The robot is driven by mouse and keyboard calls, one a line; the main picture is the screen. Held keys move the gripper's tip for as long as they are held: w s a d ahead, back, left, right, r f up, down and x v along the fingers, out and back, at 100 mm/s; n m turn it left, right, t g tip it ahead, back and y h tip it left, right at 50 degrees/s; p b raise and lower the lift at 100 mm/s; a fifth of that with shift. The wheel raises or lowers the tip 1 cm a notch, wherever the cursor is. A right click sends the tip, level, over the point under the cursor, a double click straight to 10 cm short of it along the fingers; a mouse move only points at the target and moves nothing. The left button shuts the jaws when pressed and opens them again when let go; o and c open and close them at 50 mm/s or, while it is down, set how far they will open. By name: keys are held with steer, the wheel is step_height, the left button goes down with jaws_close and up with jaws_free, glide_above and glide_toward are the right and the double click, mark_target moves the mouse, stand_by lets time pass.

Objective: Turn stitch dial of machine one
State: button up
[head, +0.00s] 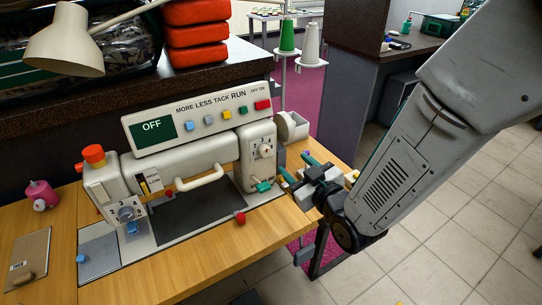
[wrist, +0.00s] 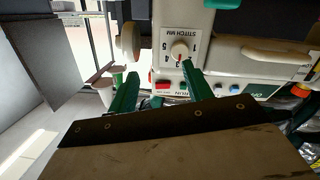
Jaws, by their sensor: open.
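The sewing machine (head: 200,165) stands on a wooden table, its screen reading OFF. Its stitch dial (head: 265,150) is a small white knob on the machine's right end. In the wrist view the same dial (wrist: 180,50) shows upside down, under the label STITCH MM, with numbers around it and a red mark on the knob. My gripper (head: 296,166) is open and empty, just right of the dial and apart from it. In the wrist view its green fingers (wrist: 158,70) are spread; the right fingertip is close to the dial's edge, the left one is off to the side.
A handwheel (head: 292,127) sticks out at the machine's right end, near my fingers. A green lever (head: 263,186) sits below the dial. A second dial (head: 125,213) is at the machine's left. A red knob (head: 240,218) stands in front. Thread cones (head: 310,42) stand behind.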

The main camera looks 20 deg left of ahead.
mark_target(266, 153)
steer(key=shift+n+y, duration=0.4)
steer(key=shift+y, duration=0.5)
steer(key=w+a, duration=0.1)
steer(key=a, duration=0.1)
steer(key=w+a, duration=0.1)
steer(key=a, duration=0.2)
steer(key=w+a, duration=0.1)
steer(key=a, duration=0.2)
steer(key=shift+f, duration=0.4)
steer(key=shift+s, duration=0.1)
steer(key=c, duration=1)
